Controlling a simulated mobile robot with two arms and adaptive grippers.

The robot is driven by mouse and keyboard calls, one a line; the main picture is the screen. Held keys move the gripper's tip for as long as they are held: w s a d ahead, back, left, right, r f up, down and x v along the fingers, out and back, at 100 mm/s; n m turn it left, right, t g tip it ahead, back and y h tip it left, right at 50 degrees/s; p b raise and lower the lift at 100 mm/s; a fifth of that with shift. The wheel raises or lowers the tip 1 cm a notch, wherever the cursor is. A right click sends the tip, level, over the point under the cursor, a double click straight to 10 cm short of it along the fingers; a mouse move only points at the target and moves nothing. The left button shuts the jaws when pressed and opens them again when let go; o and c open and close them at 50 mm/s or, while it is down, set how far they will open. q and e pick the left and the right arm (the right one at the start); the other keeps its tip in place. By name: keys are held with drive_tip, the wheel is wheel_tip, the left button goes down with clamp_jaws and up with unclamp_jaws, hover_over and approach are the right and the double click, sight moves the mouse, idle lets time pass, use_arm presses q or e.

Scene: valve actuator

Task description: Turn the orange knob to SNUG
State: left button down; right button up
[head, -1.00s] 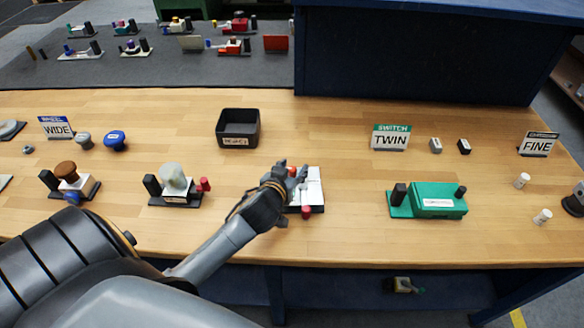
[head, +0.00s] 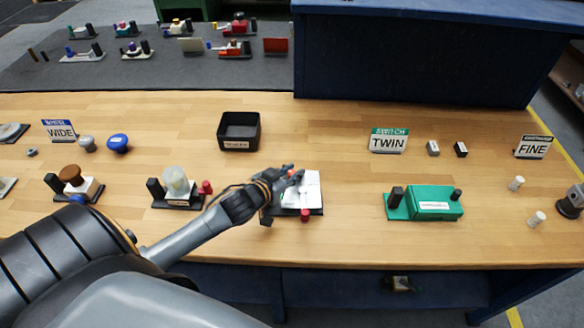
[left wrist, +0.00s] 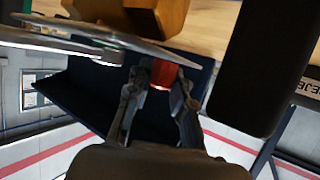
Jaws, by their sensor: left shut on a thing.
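The orange knob (left wrist: 162,74) sits between the two fingertips of my left gripper (left wrist: 157,88) in the left wrist view, and the fingers are shut on it. In the head view the left gripper (head: 291,175) is at the upper left of a white device (head: 308,190) on a black base. Only a small bit of the orange knob (head: 291,171) shows there, between the fingers. A red knob (head: 305,215) sits at the device's front edge. The knob's marks and any SNUG label cannot be read. My right gripper is in neither view.
A black post (left wrist: 262,65) stands close to the fingers in the left wrist view. A device with a pale dome (head: 176,180) is to the left, a green device (head: 433,203) to the right. A black bin (head: 239,131) stands behind. Bare wood lies between them.

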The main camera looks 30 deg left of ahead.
use_arm(q)
drive_tip(key=shift+a+r+m+h, duration=0.1)
drive_tip(key=shift+a+m+h, duration=0.1)
drive_tip(key=shift+m+h, duration=0.4)
drive_tip(key=shift+m+g+h, duration=0.3)
drive_tip(key=shift+m+h, duration=0.4)
drive_tip(key=shift+h, duration=0.2)
drive_tip(key=shift+w+m+g+h+b, duration=0.1)
drive_tip(key=shift+m+g+h+b, duration=0.4)
drive_tip(key=shift+m+h, duration=0.65)
drive_tip(key=shift+m+h+b, duration=0.3)
drive_tip(key=shift+m+h, duration=0.45)
drive_tip(key=shift+h, duration=0.1)
drive_tip(key=shift+d+m+g+h+p, duration=0.15)
drive_tip(key=shift+m+g+h+p, duration=0.25)
drive_tip(key=shift+m+g+h, duration=1.35)
drive_tip(key=shift+f+m+g+h, duration=0.2)
drive_tip(key=shift+m+g+h, duration=0.15)
drive_tip(key=shift+m+g, duration=0.35)
drive_tip(key=shift+m+g+h+b, duration=0.4)
drive_tip(key=shift+m+g+b, duration=0.05)
drive_tip(key=shift+m+g, duration=0.4)
drive_tip(key=shift+d, duration=0.1)
